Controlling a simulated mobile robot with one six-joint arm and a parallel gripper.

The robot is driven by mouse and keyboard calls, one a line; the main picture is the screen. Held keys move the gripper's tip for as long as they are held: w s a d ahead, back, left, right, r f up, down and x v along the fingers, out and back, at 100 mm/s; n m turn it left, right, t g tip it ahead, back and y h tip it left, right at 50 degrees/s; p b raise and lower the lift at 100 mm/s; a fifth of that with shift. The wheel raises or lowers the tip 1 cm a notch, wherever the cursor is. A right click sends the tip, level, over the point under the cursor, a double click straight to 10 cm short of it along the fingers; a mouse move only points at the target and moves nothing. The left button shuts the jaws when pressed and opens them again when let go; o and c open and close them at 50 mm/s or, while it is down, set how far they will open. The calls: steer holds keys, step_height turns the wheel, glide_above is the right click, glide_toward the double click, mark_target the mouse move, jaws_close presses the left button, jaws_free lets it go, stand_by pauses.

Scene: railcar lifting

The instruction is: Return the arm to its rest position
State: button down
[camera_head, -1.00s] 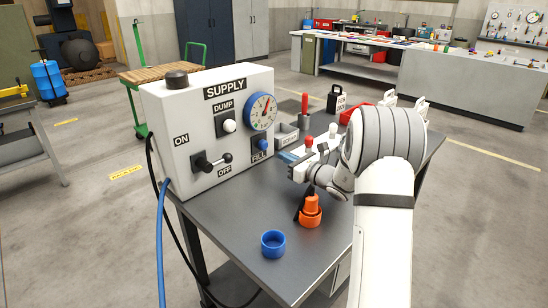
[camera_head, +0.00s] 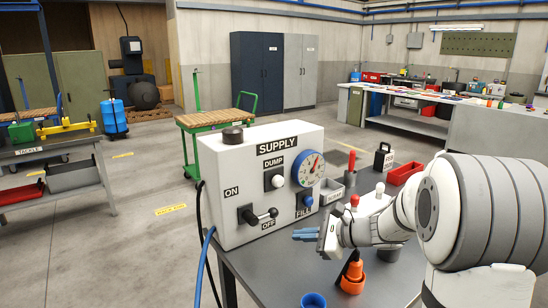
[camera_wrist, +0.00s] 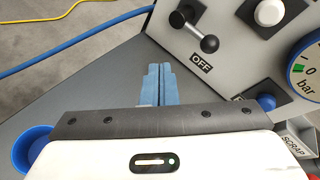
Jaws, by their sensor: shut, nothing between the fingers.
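My gripper (camera_head: 305,234) has blue fingers and is shut with nothing between them. In the head view it is in front of the supply box (camera_head: 232,190), above the dark tabletop, pointing left. The white arm reaches in from the right.
An orange fitting (camera_head: 352,277) stands below my wrist, with a blue cup (camera_head: 313,300) at the table's front. Behind the arm are a red-handled tool (camera_head: 351,163), a scrap bin (camera_head: 331,193) and a red tray (camera_head: 404,173). A blue hose (camera_head: 204,265) hangs left.

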steer(key=s+a+r+n+g+h+p, duration=0.1)
steer(key=s+n+g+h, duration=0.15)
steer(key=s+n, duration=0.45)
steer(key=s+r+n+g+h+p, duration=0.1)
steer(key=s+n+g+h+p, duration=0.15)
steer(key=s, duration=0.75)
steer(key=s+d+n+t+h+p, duration=0.1)
steer(key=s+d+n+h, duration=0.5)
steer(key=s+n, duration=0.3)
steer(key=shift+s+d+r+h, duration=0.4)
steer(key=shift+d+r, duration=0.05)
steer(key=shift+d, duration=0.25)
